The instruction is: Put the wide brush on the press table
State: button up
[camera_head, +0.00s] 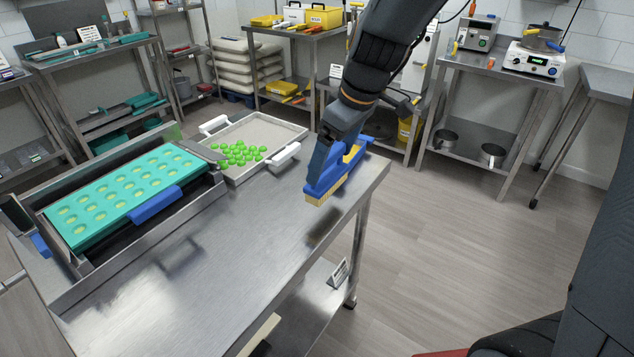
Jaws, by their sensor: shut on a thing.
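The wide brush (337,180) has a blue body and pale yellow bristles that point down. My gripper (335,150) is shut on it and comes from above; the arm and gripper hide part of the brush. The brush is over the right end of a steel table (200,290). A dark smudge, seemingly its reflection, shows on the steel below, and the brush looks a little above the surface. The table carries a machine with a teal mould (125,195), so it seems to be the press table.
A tray (265,130) with green gummies and white handles stands just left of the brush. A blue block (155,204) sits at the mould's front edge. The table's front middle is clear. Shelves and a scale (535,60) stand at the back.

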aim_at(332, 176)
jog(key=shift+f, duration=2.7)
jog(key=shift+f, duration=0.1)
jog(key=o, duration=1.3)
jog(key=shift+o, duration=0.2)
jog(key=shift+r+p, duration=0.3)
jog(key=b+v, duration=0.2)
jog(key=v, duration=0.9)
jog(key=s+d+f+m+g+h, duration=0.1)
jog(key=s+d+f+m+h, duration=0.1)
jog(key=s+d+f+m, duration=0.8)
notch_tip(332, 176, down, 4)
jog(key=shift+s+d+r+h, duration=0.2)
jog(key=shift+s+h, duration=0.1)
jog(key=shift+s, duration=0.9)
